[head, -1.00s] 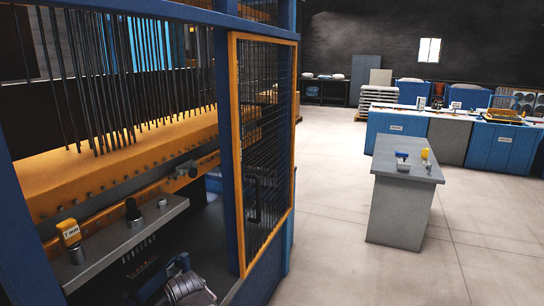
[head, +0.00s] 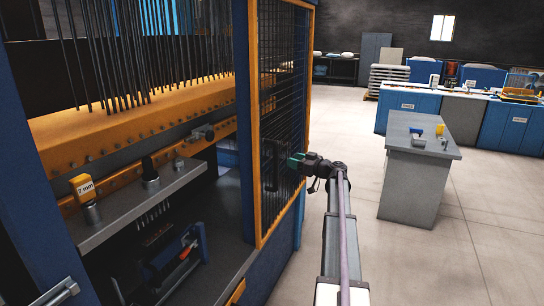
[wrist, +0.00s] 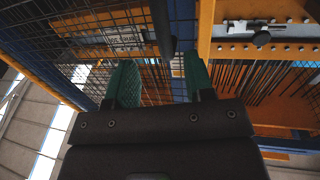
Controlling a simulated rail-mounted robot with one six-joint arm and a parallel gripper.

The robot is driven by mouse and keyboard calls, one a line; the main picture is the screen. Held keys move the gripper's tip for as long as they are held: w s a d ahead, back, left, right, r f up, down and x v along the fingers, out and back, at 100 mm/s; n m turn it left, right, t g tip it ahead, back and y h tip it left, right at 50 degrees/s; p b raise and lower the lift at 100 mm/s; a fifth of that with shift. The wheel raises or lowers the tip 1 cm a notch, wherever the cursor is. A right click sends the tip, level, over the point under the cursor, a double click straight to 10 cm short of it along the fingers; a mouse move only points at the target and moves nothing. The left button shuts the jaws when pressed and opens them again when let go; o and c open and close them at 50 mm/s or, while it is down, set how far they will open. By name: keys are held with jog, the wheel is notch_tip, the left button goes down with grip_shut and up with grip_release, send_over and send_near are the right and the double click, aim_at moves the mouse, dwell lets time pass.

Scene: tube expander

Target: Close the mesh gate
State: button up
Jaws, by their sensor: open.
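The mesh gate (head: 310,70) is a black wire mesh panel in a yellow frame on the right part of the blue machine. The machine's opening to its left is uncovered. A dark upright handle (head: 270,165) is on the gate's mesh. My gripper (head: 293,160), with green fingers, is just right of this handle in the head view. In the wrist view my gripper (wrist: 160,78) is open with nothing between its fingertips. A dark bar (wrist: 160,25), apparently the handle, lies just beyond the gap. Whether a finger touches it I cannot tell.
Inside the machine are hanging rods (head: 110,60), a yellow beam (head: 130,120) and a grey shelf (head: 140,205) with a yellow "7 mm" tagged piece (head: 84,187). A grey bench (head: 420,170) stands to the right. The floor (head: 340,130) between is clear.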

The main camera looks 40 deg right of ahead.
jog(key=x, duration=1.1)
jog(key=shift+a, duration=0.15)
jog(key=shift+c, duration=0.5)
grip_shut()
